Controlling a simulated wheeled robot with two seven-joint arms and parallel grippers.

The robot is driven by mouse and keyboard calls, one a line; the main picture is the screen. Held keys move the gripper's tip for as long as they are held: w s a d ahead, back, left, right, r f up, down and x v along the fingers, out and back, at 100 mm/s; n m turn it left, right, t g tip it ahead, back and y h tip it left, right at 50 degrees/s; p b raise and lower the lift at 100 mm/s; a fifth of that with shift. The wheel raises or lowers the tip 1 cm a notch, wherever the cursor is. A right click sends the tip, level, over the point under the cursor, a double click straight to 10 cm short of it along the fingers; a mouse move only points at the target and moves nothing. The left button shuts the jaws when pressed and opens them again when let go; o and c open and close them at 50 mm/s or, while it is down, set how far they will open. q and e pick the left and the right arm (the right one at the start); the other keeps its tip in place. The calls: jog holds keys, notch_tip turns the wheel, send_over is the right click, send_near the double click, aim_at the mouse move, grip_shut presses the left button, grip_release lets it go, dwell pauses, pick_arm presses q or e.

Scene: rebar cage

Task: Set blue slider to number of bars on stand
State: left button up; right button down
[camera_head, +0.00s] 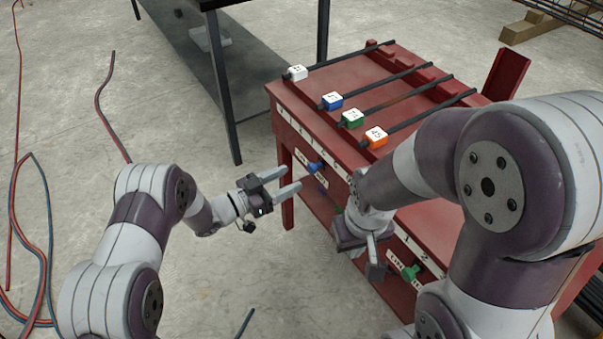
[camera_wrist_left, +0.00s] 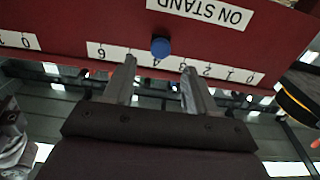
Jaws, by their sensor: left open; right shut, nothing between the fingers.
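The blue slider (camera_head: 316,167) is a small round knob on the front of the red stand (camera_head: 345,62). In the left wrist view the blue slider (camera_wrist_left: 160,47) shows above the upside-down number strip, near the 4, with an "ON STAND" label (camera_wrist_left: 200,12) beside it. My left gripper (camera_head: 292,179) is open, and its two fingers point at the slider from either side, apart from it. Several dark bars lie across the stand top, with white (camera_head: 297,72), blue (camera_head: 331,100), green (camera_head: 351,117) and orange (camera_head: 375,137) tags. My right gripper (camera_head: 374,268) is shut and empty before the stand's front.
A green slider (camera_head: 410,272) sits on the front at the right, by another number strip. My right arm covers part of the stand. A dark table (camera_head: 205,60) stands behind left. Red and dark hoses lie on the left floor. Open floor lies between.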

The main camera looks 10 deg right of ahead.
aim_at(310, 169)
pick_arm(q)
jog(key=x, duration=0.5)
jog(key=shift+w+d+b, duration=0.1)
jog(key=shift+d+b, duration=0.25)
jog(key=shift+b, duration=0.05)
grip_shut()
jog(key=s, duration=0.1)
jog(key=s+d+p, duration=0.1)
jog(key=s, duration=0.1)
jog(key=s+p, duration=0.1)
jog(key=shift+s+d+r, duration=0.15)
jog(key=shift+s+d, duration=0.1)
jog(key=shift+d, duration=0.1)
jog(key=shift+s, duration=0.1)
grip_release()
